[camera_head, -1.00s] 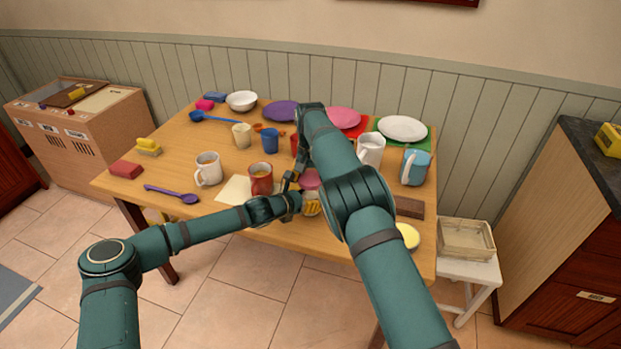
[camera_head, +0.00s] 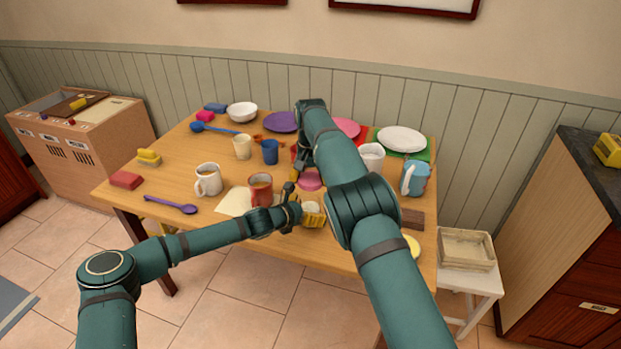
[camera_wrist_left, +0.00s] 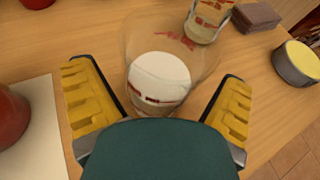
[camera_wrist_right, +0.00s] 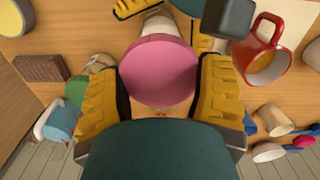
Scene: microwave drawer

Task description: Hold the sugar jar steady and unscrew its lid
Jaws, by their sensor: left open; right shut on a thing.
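The sugar jar (camera_head: 313,215) is clear glass with white sugar inside and stands upright near the table's front edge. The left wrist view shows the jar (camera_wrist_left: 158,85) from above with no lid on its mouth. My left gripper (camera_wrist_left: 155,72) is open, with its yellow fingers on either side of the jar and gaps visible. The pink lid (camera_wrist_right: 160,72) is between the yellow fingers of my right gripper (camera_wrist_right: 158,66), which is shut on it. In the head view the lid (camera_head: 310,180) is above and apart from the jar; my right arm partly hides this area.
A red mug (camera_head: 260,190) stands just left of the jar on a pale sheet (camera_head: 235,201). A brown block (camera_head: 412,219) and a round yellow-topped tin (camera_wrist_left: 298,62) lie to the right. Another glass container (camera_wrist_left: 208,18) is close behind the jar. Plates and cups fill the back.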

